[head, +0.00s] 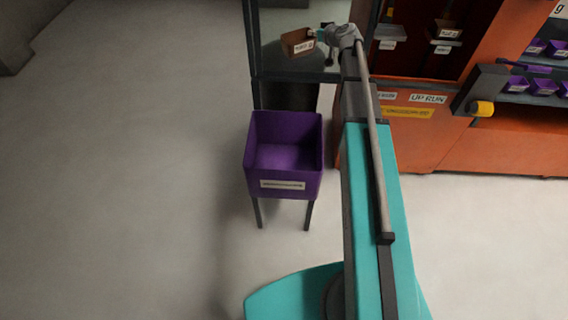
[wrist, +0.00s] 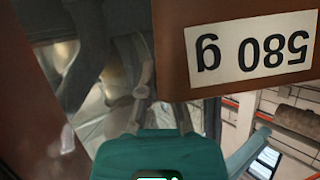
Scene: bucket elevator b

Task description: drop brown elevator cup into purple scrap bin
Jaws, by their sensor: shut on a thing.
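The brown elevator cup (head: 291,40) hangs at my gripper (head: 319,35), at the top middle of the head view. In the wrist view the cup (wrist: 172,65) fills the upper right, with a white label reading "580 g" upside down. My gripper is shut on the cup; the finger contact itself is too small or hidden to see. The purple scrap bin (head: 283,188) stands on dark legs, nearer to me and below the cup in the head view. Its top is open and its inside looks empty.
A dark-framed rack (head: 252,60) stands behind the bin, close to the cup. The floor at left is clear.

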